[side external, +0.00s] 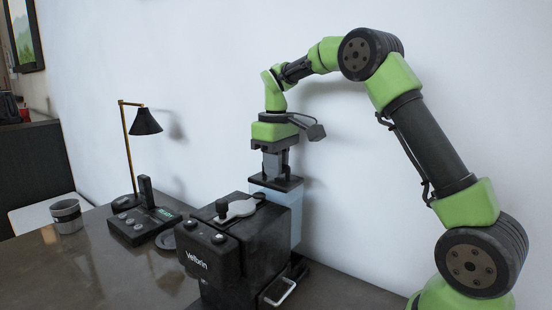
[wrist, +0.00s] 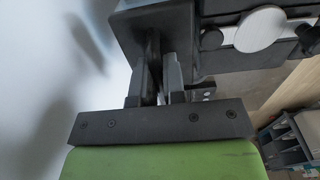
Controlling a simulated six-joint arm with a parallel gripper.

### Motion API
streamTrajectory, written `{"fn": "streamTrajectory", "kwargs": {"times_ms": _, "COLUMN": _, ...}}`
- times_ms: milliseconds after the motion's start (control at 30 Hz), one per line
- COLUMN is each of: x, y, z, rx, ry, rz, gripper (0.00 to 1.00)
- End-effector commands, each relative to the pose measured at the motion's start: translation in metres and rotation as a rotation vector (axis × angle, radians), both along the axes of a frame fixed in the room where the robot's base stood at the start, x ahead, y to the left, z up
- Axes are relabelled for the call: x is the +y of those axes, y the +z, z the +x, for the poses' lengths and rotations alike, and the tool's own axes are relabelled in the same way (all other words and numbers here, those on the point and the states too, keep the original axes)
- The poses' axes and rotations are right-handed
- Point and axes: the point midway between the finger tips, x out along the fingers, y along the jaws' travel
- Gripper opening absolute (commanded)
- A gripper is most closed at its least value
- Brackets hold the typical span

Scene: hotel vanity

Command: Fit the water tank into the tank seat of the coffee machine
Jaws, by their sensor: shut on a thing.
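The black coffee machine (side external: 208,252) stands on the counter with a grey lever plate and knob on top. The water tank has a black lid (side external: 287,184) and a pale translucent body (side external: 296,215). It is upright at the machine's rear, beside the wall. My gripper (side external: 275,174) points down and is shut on the top of the tank's lid. In the wrist view my gripper (wrist: 160,84) meets the dark lid (wrist: 133,28), close beside the machine's top (wrist: 215,58). The tank seat is hidden, and I cannot tell whether the tank's bottom rests in it.
A black device with a small display (side external: 144,226) and a desk lamp (side external: 146,121) stand left of the machine. A metal cup (side external: 66,216) is farther left. The white wall (side external: 215,60) is close behind the tank. The counter (side external: 110,275) is clear at front left.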

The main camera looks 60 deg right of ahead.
Motion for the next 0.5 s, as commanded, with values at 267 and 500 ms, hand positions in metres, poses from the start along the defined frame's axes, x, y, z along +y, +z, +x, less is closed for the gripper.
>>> {"fn": "streamTrajectory", "kwargs": {"times_ms": 267, "x": 0.000, "y": -0.014, "z": 0.000, "rx": 0.000, "ry": 0.001, "rz": 0.000, "gripper": 0.00}}
{"fn": "streamTrajectory", "kwargs": {"times_ms": 500, "x": 0.000, "y": -0.027, "z": 0.000, "rx": 0.000, "ry": 0.001, "rz": 0.000, "gripper": 0.00}}
